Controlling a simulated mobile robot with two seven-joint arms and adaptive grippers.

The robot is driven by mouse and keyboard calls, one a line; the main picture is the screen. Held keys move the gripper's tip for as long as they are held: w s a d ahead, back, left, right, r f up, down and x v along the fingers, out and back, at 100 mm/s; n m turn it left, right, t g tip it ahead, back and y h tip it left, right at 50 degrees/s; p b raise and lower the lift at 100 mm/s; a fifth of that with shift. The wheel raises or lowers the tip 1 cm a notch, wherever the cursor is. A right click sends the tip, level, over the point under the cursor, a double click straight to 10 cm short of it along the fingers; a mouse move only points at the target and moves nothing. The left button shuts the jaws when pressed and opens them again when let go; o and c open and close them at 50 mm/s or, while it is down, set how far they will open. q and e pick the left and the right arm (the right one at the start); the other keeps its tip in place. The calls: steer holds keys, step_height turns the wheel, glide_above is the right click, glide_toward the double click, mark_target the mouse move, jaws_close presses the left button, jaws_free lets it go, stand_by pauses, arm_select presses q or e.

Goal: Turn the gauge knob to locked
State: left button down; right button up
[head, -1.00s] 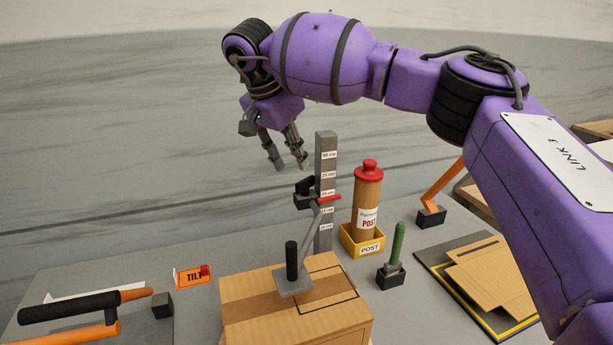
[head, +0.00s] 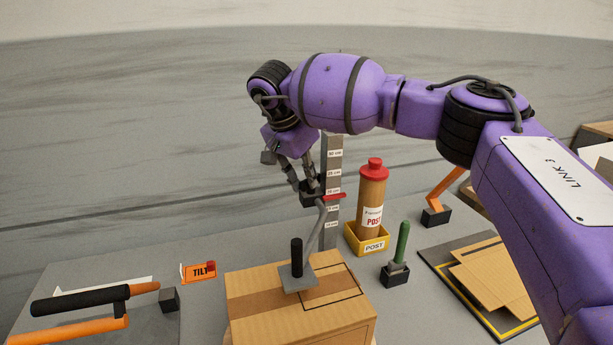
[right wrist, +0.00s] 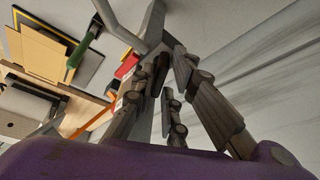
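The gauge is a grey upright post (head: 333,155) with centimetre labels, behind a cardboard box. A dark slider block with a knob (head: 311,198) sits on it, with a red pointer (head: 334,196) to the right. A bent grey rod runs from there down to the box. My right gripper (head: 304,184) reaches down from above at the knob, fingers apart. In the right wrist view the right gripper's fingers (right wrist: 170,62) show a gap beside the post; I cannot tell whether they touch the knob. My left gripper is not in view.
The cardboard box (head: 250,286) stands in front of the post. A red-capped tube (head: 371,190) in a yellow POST holder (head: 353,240) and a green handle (head: 402,240) stand to its right. An orange TILT sign (head: 195,274) and a black-handled tool (head: 80,302) lie left.

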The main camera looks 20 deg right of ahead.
jaws_close()
steer(key=shift+w+a+m+g, duration=0.15)
steer(key=shift+m+g, duration=0.45)
steer(key=shift+m, duration=0.9)
steer(key=o, duration=0.6)
jaws_free()
steer(key=shift+c, duration=0.2)
steer(key=v, duration=1.2)
steer(key=shift+a, duration=0.15)
